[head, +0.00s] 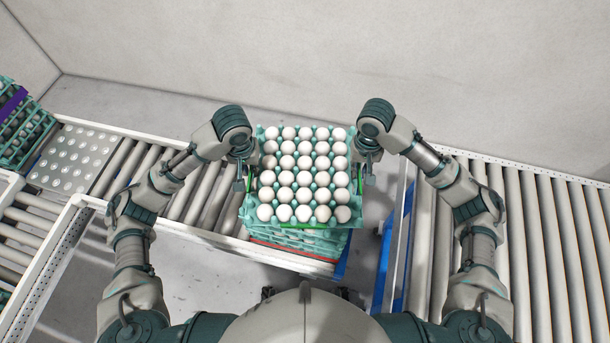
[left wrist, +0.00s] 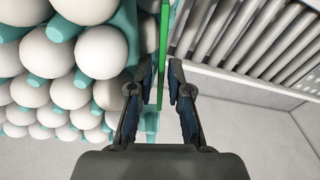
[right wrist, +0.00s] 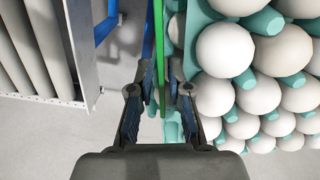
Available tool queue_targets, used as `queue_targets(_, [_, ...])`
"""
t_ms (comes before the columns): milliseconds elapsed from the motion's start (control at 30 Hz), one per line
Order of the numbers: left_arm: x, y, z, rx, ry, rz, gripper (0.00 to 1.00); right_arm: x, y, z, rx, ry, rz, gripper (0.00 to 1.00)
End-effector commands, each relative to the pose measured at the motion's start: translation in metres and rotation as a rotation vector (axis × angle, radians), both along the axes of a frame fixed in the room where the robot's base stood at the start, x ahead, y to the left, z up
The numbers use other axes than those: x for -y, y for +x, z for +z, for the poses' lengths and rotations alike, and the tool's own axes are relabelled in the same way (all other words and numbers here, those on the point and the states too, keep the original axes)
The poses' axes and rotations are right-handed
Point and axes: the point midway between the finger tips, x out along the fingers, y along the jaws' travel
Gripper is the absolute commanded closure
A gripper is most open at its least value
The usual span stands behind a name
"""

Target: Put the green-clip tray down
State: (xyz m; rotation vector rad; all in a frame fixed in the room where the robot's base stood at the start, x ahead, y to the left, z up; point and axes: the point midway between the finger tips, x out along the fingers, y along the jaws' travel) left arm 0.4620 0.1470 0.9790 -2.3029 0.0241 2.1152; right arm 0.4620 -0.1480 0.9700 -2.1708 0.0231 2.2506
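The green-clip tray (head: 355,213) is teal, full of white eggs, and sits at the top of a pile of teal trays in the head view. Its green clip shows as an upright strip in the left wrist view (left wrist: 164,45) and the right wrist view (right wrist: 159,45). My left gripper (head: 250,178) is at the tray's left side, its fingers close together around the clip. My right gripper (head: 369,172) is at the right side in the same way. Whether the tray rests fully on the pile below is hard to tell.
The lower trays (head: 300,243), with a red strip (head: 290,251), stand at the end of the left roller conveyor (head: 205,195). A blue frame (head: 383,270) and another roller conveyor (head: 460,240) are to the right. More egg trays (head: 25,135) stand at the far left.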

Motion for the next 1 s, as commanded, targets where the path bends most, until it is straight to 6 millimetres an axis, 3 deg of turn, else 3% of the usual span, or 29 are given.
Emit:
queue_targets(467, [0.0,0.002,0.006,0.002,0.0,0.0,0.69,-0.001,0.001,0.001,0.0,0.001,0.0,0.69])
queue_targets(800, [0.001,-0.003,0.058,0.005,0.002,0.0,0.69,-0.001,0.001,0.001,0.001,0.001,0.0,0.69])
queue_targets(1000, [0.002,-0.005,0.077,0.002,0.001,0.0,0.69,-0.001,0.001,0.001,0.001,0.001,0.0,0.69])
